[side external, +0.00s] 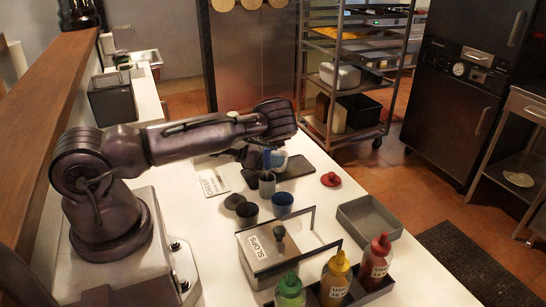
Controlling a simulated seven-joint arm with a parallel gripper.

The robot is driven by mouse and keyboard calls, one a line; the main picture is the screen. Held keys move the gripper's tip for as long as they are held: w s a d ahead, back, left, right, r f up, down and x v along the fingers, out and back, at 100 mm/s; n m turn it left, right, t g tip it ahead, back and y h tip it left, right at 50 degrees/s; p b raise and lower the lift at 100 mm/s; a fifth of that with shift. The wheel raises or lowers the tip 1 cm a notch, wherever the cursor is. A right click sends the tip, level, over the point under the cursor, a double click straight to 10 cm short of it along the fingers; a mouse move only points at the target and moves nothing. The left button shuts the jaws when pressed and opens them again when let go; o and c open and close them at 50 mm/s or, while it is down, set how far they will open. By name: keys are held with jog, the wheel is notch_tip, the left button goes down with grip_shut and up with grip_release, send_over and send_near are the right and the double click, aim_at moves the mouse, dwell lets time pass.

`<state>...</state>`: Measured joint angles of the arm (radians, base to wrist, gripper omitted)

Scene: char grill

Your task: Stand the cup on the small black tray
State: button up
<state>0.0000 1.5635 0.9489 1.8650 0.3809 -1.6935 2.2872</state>
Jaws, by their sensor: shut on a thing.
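A small grey cup (267,187) is below my gripper (266,168), near the middle of the counter. My gripper points down, and a blue finger reaches the cup's rim; it appears shut on this cup. The cup looks upright; whether its base touches the counter is hard to tell. The small black tray (297,167) lies flat just behind and right of the cup, with its bare top showing. Its left part is hidden by the gripper and a pale blue-white round thing (279,160).
A lidded SLOPS box (270,254) with a handle, sauce bottles (337,276) and an empty grey tray (369,218) are nearer. A red lid (331,180) lies right; a labelled card (211,182) lies left.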

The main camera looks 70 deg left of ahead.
jog(key=shift+f, duration=0.3)
jog(key=o, duration=1)
